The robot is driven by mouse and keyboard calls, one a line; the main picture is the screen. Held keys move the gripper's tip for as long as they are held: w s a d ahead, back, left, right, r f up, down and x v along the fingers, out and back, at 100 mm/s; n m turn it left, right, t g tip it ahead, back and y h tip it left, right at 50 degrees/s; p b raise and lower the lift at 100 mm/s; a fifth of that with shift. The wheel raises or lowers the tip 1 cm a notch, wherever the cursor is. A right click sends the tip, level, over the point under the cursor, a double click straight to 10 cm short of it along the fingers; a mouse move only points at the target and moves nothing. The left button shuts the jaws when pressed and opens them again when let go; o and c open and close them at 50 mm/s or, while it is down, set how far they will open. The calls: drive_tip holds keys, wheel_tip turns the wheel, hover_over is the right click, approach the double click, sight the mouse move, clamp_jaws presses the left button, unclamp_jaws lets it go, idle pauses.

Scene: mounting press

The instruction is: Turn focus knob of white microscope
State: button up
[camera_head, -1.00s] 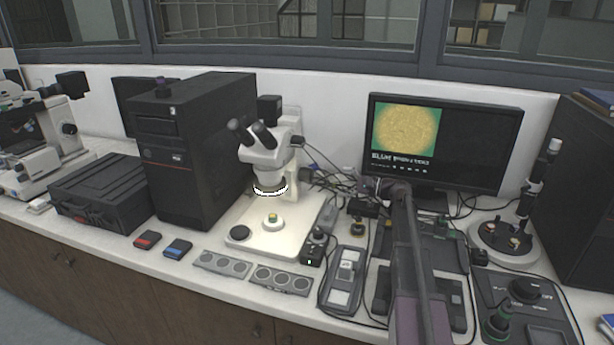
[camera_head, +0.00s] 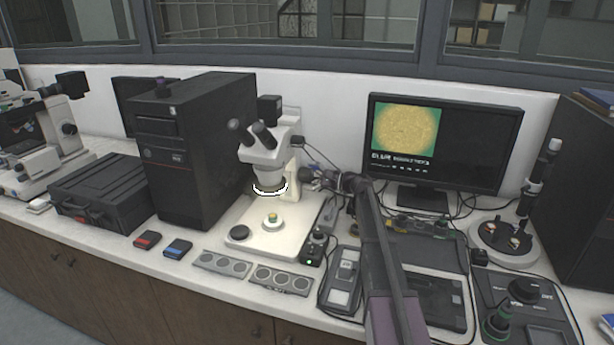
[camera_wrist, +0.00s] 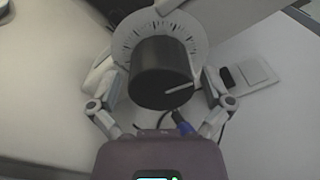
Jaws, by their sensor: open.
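The white microscope (camera_head: 266,158) stands on its pale base left of the monitor. My gripper (camera_head: 316,178) is at the right side of its stand in the head view, small and partly hidden by my own arm. In the wrist view, the black focus knob (camera_wrist: 161,75) has a white pointer line and a light dial (camera_wrist: 157,31) with dark tick marks behind it. My gripper (camera_wrist: 160,82) is open, with one finger on each side of the knob. I cannot tell whether the fingers touch it.
A monitor (camera_head: 470,150) shows a yellow disc. Cables lie behind my arm. A black computer tower (camera_head: 200,150) stands left of the microscope. A small black control box (camera_head: 314,248), grey device (camera_head: 343,280) and flat speaker-like panels (camera_head: 222,263) lie in front.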

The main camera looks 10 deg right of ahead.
drive_tip(key=shift+a, duration=0.1)
drive_tip(key=c, duration=1.1)
drive_tip(key=shift+o, duration=0.2)
drive_tip(key=shift+n, duration=0.3)
drive_tip(key=n, duration=0.3)
drive_tip(key=shift+w+r+n+y, duration=0.1)
drive_tip(key=shift+n+y, duration=0.2)
drive_tip(key=shift+n, duration=2.1)
